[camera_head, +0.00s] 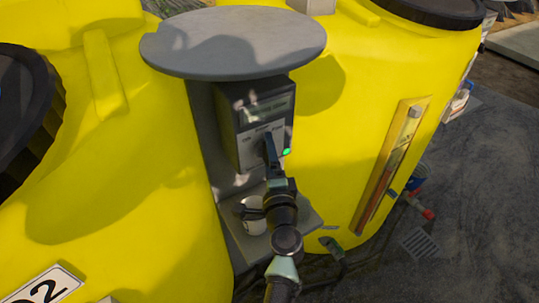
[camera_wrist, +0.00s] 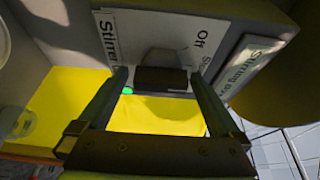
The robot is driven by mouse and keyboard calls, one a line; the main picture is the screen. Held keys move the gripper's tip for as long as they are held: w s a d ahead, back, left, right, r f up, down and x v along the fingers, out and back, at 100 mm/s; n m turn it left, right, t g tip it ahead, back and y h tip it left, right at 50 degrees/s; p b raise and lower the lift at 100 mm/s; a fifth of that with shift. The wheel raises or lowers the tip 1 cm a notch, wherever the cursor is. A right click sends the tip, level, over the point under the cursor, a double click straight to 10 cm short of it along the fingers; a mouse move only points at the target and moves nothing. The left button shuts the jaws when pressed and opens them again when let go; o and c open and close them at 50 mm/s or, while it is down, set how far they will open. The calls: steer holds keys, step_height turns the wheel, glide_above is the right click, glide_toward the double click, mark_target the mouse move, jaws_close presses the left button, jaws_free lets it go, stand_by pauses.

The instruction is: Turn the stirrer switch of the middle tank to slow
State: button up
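The stirrer switch box (camera_head: 248,112) is a dark grey box with a light front plate, under a round grey cover between yellow tanks. In the wrist view its plate (camera_wrist: 120,38) reads "Stirrer" and "Off"; other lettering is cut off or hidden. The dark, blocky switch knob (camera_wrist: 162,76) lies between the fingertips of my gripper (camera_wrist: 159,82). The fingers stand apart on either side of it, with a narrow gap visible at the left. In the head view my gripper (camera_head: 269,150) reaches up to the box front and hides the knob. A green lamp (camera_head: 287,151) glows beside it.
The round grey cover (camera_head: 235,42) overhangs the box. A white cup-like container (camera_head: 253,215) stands on the grey ledge (camera_head: 305,215) below. A sight gauge (camera_head: 392,165) is on the yellow tank (camera_head: 330,150) at right. Floor at far right is open.

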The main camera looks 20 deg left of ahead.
steer(key=v, duration=1.3)
steer(key=shift+a, duration=0.1)
steer(key=w+d+r+n+t+p, duration=0.1)
steer(key=d+r+n+t, duration=0.3)
steer(key=r, duration=1.2)
steer(key=w+a+r+n+t+p, duration=0.15)
steer(key=r+n, duration=0.35)
steer(key=r, duration=1)
steer(key=s+d+r+n+t+h, duration=0.1)
steer(key=s+d+r+t+h, duration=0.1)
steer(key=r, duration=0.6)
steer(key=s+d+r+n+t+h, duration=0.1)
steer(key=s+d+r+t+h, duration=0.1)
steer(key=s+d+r+h, duration=0.2)
steer(key=s+d+r+n+t+h+p, duration=0.1)
steer(key=s+d+r+t+h, duration=0.1)
steer(key=s+r, duration=0.4)
step_height(320, 180, up, 6)
steer(key=shift+d+f+h, duration=0.2)
steer(key=shift+d+h, duration=0.3)
steer(key=shift+d, duration=0.45)
